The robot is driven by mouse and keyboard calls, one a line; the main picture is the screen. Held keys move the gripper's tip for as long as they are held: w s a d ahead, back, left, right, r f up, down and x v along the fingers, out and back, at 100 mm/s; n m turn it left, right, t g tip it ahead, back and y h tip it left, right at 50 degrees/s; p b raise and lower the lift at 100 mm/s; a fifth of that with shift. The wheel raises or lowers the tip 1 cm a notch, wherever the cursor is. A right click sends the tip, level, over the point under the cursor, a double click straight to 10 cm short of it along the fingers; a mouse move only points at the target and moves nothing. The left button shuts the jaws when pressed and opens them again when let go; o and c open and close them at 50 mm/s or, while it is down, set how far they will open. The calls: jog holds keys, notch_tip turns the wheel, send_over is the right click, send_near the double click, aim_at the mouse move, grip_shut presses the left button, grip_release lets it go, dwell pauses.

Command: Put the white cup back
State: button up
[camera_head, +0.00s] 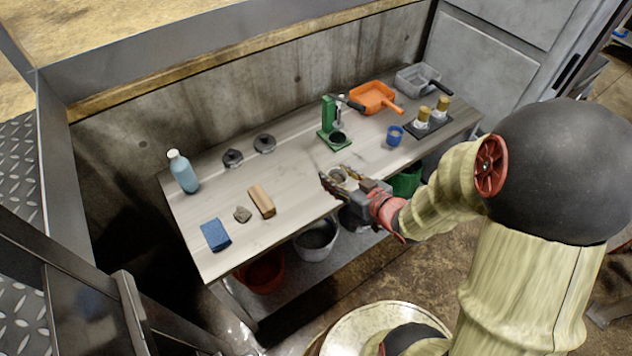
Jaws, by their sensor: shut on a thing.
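My gripper (338,181) is over the front edge of the workbench, reaching in from the right. Its fingers are around a small pale, round-rimmed thing (337,175), which I take to be the white cup. The fingers hide much of it, and I cannot tell whether it touches the bench. A dark tray (428,130) at the right end of the bench holds pale pieces with tan tops.
A green press (330,125) stands behind my gripper. An orange pan (373,97) and a grey pan (415,78) lie along the back. A blue bottle (183,172), a wooden block (262,201) and a blue sponge (215,235) are at left. Buckets (316,240) stand below.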

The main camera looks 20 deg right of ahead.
jog(key=w+f+b, duration=0.1)
jog(key=w+f, duration=0.1)
jog(key=w, duration=0.1)
jog(key=w+a+f+b, duration=0.1)
jog(key=w+f+b, duration=0.1)
jog(key=w+f, duration=0.1)
jog(key=w+a+f+b, duration=0.1)
jog(key=w+f, duration=0.2)
jog(key=shift+w+a, duration=0.15)
jog(key=shift+w, duration=0.15)
jog(key=shift+w+f+b, duration=0.2)
jog(key=shift+f+b, duration=0.9)
jog(key=shift+f, duration=0.6)
jog(key=shift+f, duration=0.2)
jog(key=o, duration=1.2)
jog(key=shift+o, duration=0.6)
jog(key=shift+r, duration=0.15)
